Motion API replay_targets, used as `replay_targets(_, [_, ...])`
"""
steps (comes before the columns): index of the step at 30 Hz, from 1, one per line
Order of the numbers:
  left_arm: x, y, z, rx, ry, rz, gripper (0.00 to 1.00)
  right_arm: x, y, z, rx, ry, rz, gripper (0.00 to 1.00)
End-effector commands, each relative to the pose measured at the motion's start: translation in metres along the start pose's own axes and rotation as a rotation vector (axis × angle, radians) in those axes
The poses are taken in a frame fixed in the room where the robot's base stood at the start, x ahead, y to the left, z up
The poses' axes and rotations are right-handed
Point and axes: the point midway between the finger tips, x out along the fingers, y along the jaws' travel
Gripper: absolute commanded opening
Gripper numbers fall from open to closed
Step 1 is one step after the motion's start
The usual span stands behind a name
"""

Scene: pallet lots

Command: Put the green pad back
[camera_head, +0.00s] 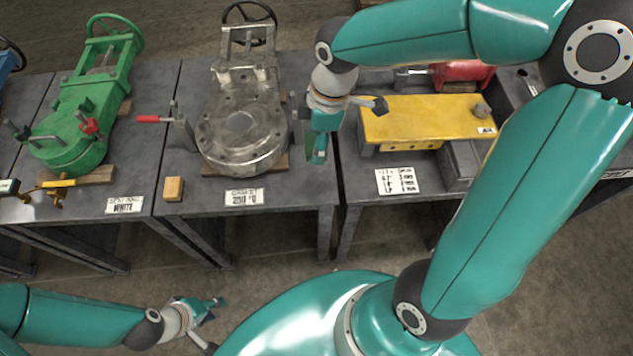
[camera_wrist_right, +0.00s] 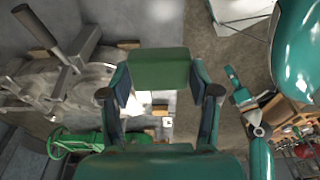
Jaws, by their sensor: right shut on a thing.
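The green pad (camera_wrist_right: 160,68) is a flat block held between the two fingers of my right gripper (camera_wrist_right: 160,90) in the right wrist view. In the head view my right gripper (camera_head: 319,145) points down by the right edge of the table with the grey valve, and a sliver of the pad (camera_head: 310,148) shows beside its fingers. My left gripper (camera_head: 214,304) is low in front of the tables, away from everything; its fingers are too small to tell open from shut.
A grey valve (camera_head: 240,135) and a small wooden block (camera_head: 173,188) sit on the middle table. A green valve (camera_head: 75,125) stands on the left table. A yellow plate (camera_head: 425,117) lies on the right table, with a white label card (camera_head: 397,181) in front.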

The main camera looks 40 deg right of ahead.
Motion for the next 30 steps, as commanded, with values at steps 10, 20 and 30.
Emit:
replay_targets(10, [0.020, -0.007, 0.000, 0.000, 0.000, 0.000, 0.36, 0.093, -0.001, 0.014, 0.002, -0.003, -0.004, 0.29])
replay_targets(20, [0.026, -0.009, 0.000, 0.000, 0.000, 0.000, 0.36, 0.122, 0.000, 0.018, 0.001, -0.001, 0.000, 0.29])
replay_targets(30, [0.037, -0.013, 0.000, 0.000, 0.000, 0.000, 0.36, 0.159, 0.000, 0.023, 0.001, 0.000, 0.001, 0.29])
